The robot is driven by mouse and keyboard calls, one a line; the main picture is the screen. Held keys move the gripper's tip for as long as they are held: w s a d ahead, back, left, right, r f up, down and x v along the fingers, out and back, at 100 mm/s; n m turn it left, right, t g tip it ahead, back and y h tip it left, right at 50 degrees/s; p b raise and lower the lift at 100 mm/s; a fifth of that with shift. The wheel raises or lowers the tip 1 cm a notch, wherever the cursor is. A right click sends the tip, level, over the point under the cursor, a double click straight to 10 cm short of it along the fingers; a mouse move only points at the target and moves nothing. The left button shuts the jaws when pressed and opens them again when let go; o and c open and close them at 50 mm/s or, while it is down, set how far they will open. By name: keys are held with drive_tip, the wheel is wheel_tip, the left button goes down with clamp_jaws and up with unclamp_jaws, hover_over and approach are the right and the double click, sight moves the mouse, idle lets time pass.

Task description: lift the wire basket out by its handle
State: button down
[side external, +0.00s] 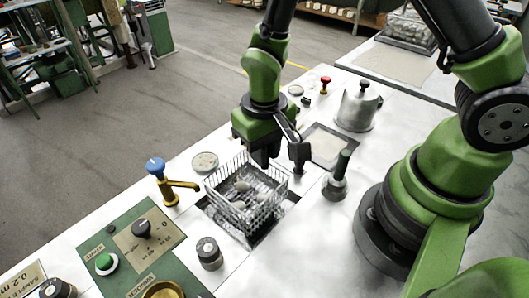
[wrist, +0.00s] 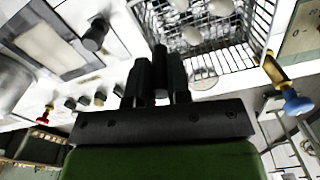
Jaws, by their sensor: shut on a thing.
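The wire basket (side external: 232,208) is a pale metal mesh box with several pale oval pieces in it. It stands above the rim of a dark square opening (side external: 284,209) in the white worktop; whether its lower part is still inside I cannot tell. My gripper (side external: 281,163) is at the basket's far right side, pointing down. In the wrist view, my gripper (wrist: 160,85) is shut on a dark upright handle (wrist: 160,58) between its fingers. The basket's mesh (wrist: 232,56) shows just beyond them. The handle is mostly hidden by the fingers in the side view.
A brass tap with a blue knob (side external: 156,166) stands left of the basket. A green control panel (side external: 130,246) lies at the front left. Bare worktop lies at the front right.

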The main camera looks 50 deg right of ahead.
drive_tip(key=shift+r, duration=1.9)
